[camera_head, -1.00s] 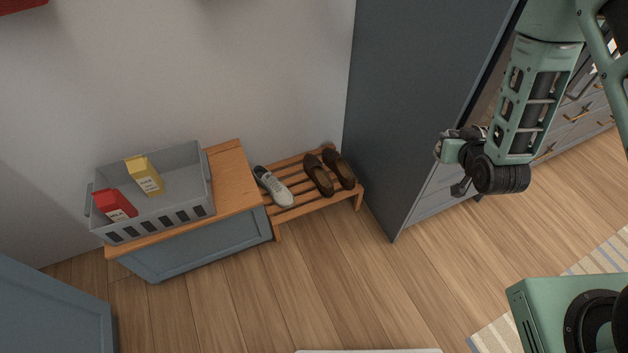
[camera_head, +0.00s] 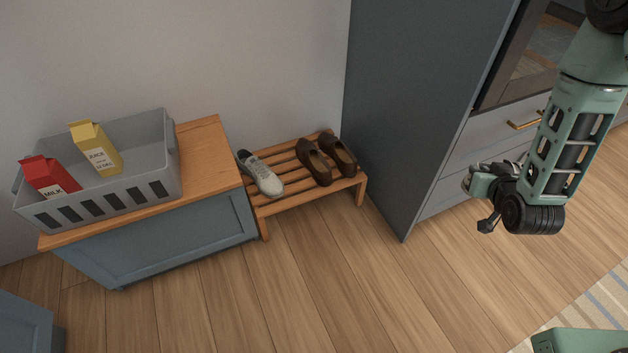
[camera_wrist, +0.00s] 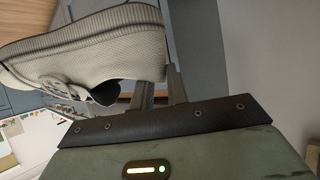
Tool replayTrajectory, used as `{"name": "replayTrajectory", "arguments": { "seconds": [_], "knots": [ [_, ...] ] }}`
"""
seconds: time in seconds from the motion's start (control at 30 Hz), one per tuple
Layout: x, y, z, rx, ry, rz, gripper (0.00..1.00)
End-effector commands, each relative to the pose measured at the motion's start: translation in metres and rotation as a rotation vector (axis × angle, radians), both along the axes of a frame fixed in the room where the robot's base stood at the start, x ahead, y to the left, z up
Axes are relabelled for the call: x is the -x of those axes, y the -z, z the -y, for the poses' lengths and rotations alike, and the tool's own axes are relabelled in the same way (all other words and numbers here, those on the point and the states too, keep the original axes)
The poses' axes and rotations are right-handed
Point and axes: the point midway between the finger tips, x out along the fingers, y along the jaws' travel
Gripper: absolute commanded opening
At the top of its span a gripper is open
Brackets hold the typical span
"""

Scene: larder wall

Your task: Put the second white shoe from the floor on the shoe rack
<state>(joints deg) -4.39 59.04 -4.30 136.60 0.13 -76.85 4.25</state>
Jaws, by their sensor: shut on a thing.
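The wooden shoe rack (camera_head: 312,195) stands against the wall in the head view. One white shoe (camera_head: 261,174) lies on its left part, beside a pair of brown shoes (camera_head: 315,163); bare slats show between and in front of them. In the wrist view my gripper (camera_wrist: 158,88) is shut on another white shoe (camera_wrist: 90,50), whose pale ribbed sole and laces show. In the head view my gripper (camera_head: 490,190) is up at the right, in front of the tall cabinet and apart from the rack. The held shoe is mostly hidden there.
A blue-grey bench (camera_head: 170,240) with a wooden top stands left of the rack, bearing a grey crate (camera_head: 110,205) with two cartons. A tall dark cabinet (camera_head: 410,110) stands right of the rack. The floor (camera_head: 310,270) before the rack is clear.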

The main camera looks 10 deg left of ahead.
Motion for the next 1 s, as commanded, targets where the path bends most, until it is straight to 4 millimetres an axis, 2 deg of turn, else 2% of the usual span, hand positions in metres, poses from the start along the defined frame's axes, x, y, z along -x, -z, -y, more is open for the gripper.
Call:
{"name": "replayTrajectory", "arguments": {
  "seconds": [0.03, 0.5, 0.73, 1.0],
  "knots": [
    [0.0, 0.031, 0.0, 0.001, 0.0, 0.002, 0.0],
    [0.0, 0.167, 0.0, 0.001, 0.0, 0.002, 0.0],
    [0.0, 0.21, 0.0, 0.001, 0.0, 0.002, 0.0],
    [0.0, 0.243, 0.0, 0.001, 0.0, 0.002, 0.0]
  ]
}}
